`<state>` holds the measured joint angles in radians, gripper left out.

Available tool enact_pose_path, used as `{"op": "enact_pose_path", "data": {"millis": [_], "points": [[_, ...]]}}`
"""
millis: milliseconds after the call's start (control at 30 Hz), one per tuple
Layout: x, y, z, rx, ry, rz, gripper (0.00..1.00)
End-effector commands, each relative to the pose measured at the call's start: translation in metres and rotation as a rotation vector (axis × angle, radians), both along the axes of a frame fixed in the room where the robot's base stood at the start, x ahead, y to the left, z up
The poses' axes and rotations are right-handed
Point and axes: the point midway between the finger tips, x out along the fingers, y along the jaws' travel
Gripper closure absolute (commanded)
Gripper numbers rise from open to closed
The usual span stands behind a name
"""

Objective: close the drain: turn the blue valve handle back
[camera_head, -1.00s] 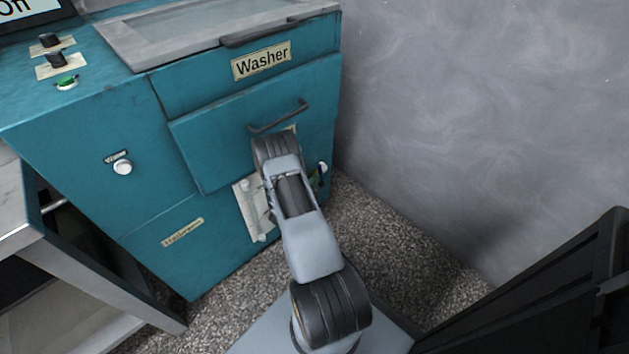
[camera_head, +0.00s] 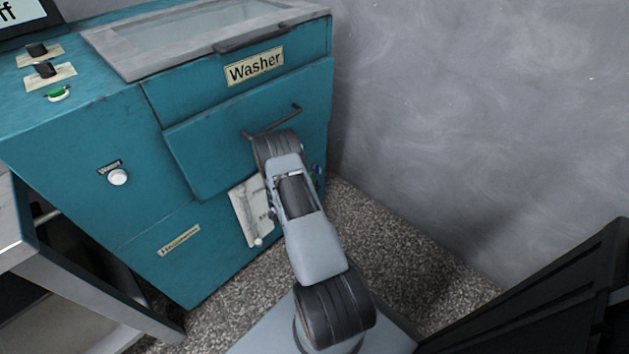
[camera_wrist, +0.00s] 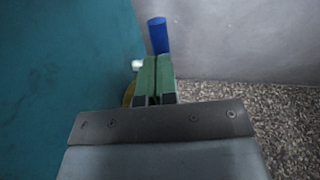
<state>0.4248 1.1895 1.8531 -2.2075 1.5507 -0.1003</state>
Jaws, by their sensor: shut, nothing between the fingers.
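The blue valve handle (camera_wrist: 157,35) stands near upright in the wrist view, just beyond my gripper's fingertips. My gripper (camera_wrist: 155,60) has green fingers pressed together with nothing between them. The handle's lower end is hidden behind the fingers, and I cannot tell if they touch it. A white round part (camera_wrist: 137,65) and a brass-coloured part (camera_wrist: 129,94) show left of the fingers. In the head view only a small blue bit of the handle (camera_head: 317,170) shows at the right edge of the teal washer (camera_head: 222,160); my arm hides my fingers there.
The washer's teal side fills the left of the wrist view. A grey wall (camera_head: 470,110) stands to the right, with speckled floor (camera_head: 400,245) between. A metal table (camera_head: 75,285) is at the lower left, and a black object (camera_head: 550,300) at the lower right.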

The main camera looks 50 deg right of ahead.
Motion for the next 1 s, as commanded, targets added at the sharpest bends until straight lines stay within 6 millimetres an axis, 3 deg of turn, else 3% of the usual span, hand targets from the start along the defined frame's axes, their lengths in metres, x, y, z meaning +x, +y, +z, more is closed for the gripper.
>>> {"op": "enact_pose_path", "data": {"millis": [33,267,433,800,1000], "points": [[0.002,-0.008,0.006,-0.012,-0.017,-0.012,1.0],[0.0,-0.011,0.008,-0.014,-0.021,-0.019,1.0],[-0.002,0.0,0.008,-0.013,-0.02,-0.019,1.0],[-0.014,0.079,0.006,-0.005,-0.001,-0.001,1.0],[-0.022,0.112,0.006,-0.005,-0.001,-0.003,1.0]]}}
